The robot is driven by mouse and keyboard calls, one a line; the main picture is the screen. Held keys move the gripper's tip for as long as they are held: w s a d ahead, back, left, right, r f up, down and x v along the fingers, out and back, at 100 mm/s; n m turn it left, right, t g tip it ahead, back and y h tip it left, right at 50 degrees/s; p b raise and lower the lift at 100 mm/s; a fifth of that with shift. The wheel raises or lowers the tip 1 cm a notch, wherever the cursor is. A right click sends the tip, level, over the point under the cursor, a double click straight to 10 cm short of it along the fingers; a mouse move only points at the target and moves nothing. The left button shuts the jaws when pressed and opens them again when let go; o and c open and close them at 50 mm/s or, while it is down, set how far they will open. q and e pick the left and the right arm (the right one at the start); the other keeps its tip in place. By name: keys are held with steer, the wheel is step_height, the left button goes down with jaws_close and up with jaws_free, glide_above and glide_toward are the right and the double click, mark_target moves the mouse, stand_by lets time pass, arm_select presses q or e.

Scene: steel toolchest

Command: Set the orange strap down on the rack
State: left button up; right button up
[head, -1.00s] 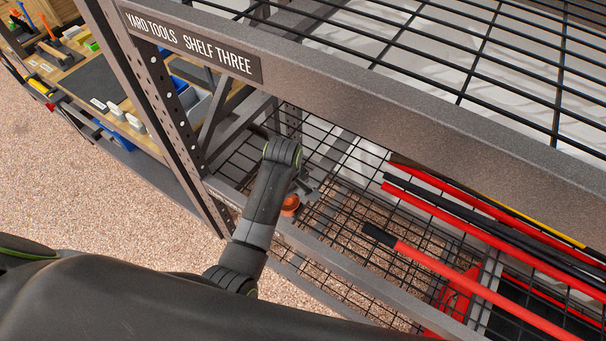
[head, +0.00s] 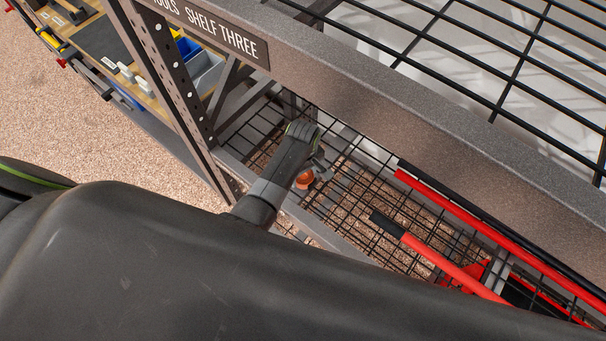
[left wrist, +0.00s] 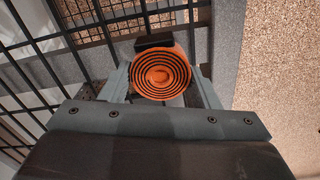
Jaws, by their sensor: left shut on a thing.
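The orange strap (left wrist: 161,74) is a rolled coil with dark gaps between its turns. In the left wrist view it sits between the fingers of my left gripper (left wrist: 163,85), which is shut on it. In the head view the strap (head: 304,179) shows as a small orange patch beside my left gripper (head: 314,175), over the front part of the rack's lower wire shelf (head: 355,190). I cannot tell whether the strap touches the wires. My right gripper is not in view.
Red-handled long tools (head: 450,262) lie on the lower shelf to the right. The upper shelf's front beam (head: 400,130) runs above my arm. A perforated upright (head: 170,85) stands at left. Some bare wire mesh lies between the strap and the tools.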

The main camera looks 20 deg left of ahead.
arm_select(q)
steer(key=shift+f, duration=0.75)
steer(key=shift+f, duration=0.1)
steer(key=o, duration=1)
steer(key=shift+o, duration=0.2)
steer(key=shift+r, duration=0.25)
step_height(320, 180, up, 12)
steer(key=shift+f, duration=0.1)
